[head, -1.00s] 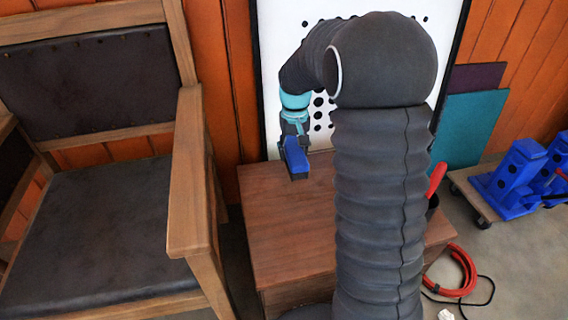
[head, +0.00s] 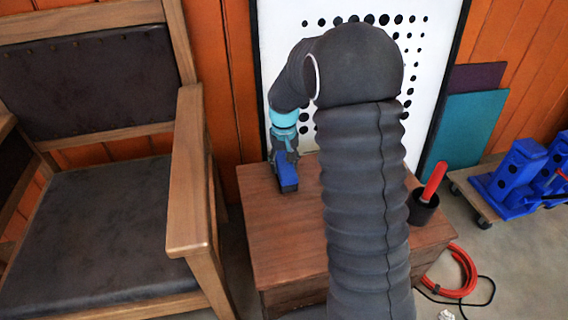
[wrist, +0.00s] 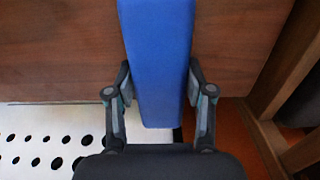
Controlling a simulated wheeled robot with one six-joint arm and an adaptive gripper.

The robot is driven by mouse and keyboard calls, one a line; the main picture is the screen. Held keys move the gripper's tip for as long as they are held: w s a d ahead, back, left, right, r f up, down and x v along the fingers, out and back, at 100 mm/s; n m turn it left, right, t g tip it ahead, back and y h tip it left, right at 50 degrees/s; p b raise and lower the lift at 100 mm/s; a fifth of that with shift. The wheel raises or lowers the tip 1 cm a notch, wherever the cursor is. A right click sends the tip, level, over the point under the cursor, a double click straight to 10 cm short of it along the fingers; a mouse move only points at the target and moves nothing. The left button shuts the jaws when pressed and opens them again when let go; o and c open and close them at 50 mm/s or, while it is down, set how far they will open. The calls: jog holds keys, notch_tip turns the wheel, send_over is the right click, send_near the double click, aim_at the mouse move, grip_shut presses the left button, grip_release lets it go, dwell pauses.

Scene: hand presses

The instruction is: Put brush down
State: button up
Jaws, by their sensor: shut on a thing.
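The brush shows as a long blue block (head: 288,179); no bristles can be made out. My gripper (head: 284,158) is shut on it, low over the back left part of the wooden box top (head: 265,225). In the wrist view the blue block (wrist: 157,45) lies between the two fingers of my gripper (wrist: 158,78), with the brown wood behind it. I cannot tell whether the brush touches the wood.
A black cup (head: 423,212) with a red-handled thing (head: 435,182) stands at the box's right side. A wooden armchair (head: 190,170) is close on the left. A white perforated board (head: 410,60) stands behind. The box top's front left is clear.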

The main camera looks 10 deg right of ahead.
aim_at(284, 162)
jog(key=o, duration=1.2)
jog(key=shift+f, duration=0.1)
notch_tip(284, 162, up, 11)
jog(key=p, duration=0.1)
jog(key=s+r+t, duration=0.1)
jog(key=s+r, duration=0.6)
jog(key=s+t, duration=0.1)
jog(key=s, duration=0.6)
jog(key=s+r+t, duration=0.1)
jog(key=s+t, duration=0.1)
jog(key=s, duration=0.6)
jog(key=s+t, duration=0.1)
jog(key=s, duration=0.7)
jog(key=shift+s+r+t, duration=0.25)
jog(key=shift+r+t, duration=0.05)
jog(key=shift+r, duration=0.1)
